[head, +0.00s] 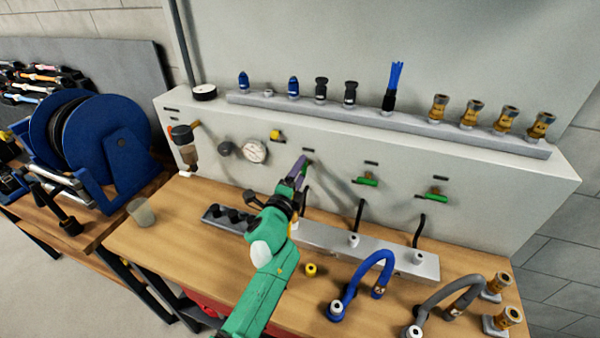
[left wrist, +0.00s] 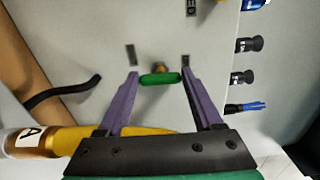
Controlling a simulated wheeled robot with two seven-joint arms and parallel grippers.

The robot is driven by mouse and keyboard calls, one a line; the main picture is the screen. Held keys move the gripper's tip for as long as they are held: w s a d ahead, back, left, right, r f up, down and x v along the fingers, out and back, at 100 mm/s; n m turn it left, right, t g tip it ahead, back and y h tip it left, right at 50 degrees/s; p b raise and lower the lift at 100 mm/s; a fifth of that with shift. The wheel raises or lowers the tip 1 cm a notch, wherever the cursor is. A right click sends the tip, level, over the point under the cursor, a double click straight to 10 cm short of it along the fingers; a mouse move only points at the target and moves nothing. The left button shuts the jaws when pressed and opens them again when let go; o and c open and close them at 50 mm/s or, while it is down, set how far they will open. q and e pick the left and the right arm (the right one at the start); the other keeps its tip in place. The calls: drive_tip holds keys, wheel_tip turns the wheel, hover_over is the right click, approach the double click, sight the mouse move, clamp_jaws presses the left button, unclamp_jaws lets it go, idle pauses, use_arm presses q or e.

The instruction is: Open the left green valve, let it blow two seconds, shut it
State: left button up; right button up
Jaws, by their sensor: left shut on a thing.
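My left gripper (head: 301,166) is at the front panel (head: 400,200), shut on the left green valve. In the left wrist view, the green valve handle (left wrist: 160,79) lies lengthwise between the two purple fingertips (left wrist: 160,74) of this gripper, from one finger to the other. A brass stem shows behind it. In the head view the gripper mostly hides this valve. The middle green valve (head: 367,181) and the right green valve (head: 433,197) sit farther right, their handles roughly level. My right gripper is not in view.
A gauge (head: 254,151) is left of the gripper. A grey rail (head: 325,242) with short hoses stands below the valves. A blue hose (head: 371,268) and a grey hose (head: 448,301) stand on the bench. A cup (head: 141,213) is at the left.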

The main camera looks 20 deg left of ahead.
use_arm(q)
drive_tip(key=shift+f, duration=0.1)
drive_tip(key=o, duration=1.4)
drive_tip(key=shift+c, duration=0.2)
drive_tip(key=shift+s, duration=0.1)
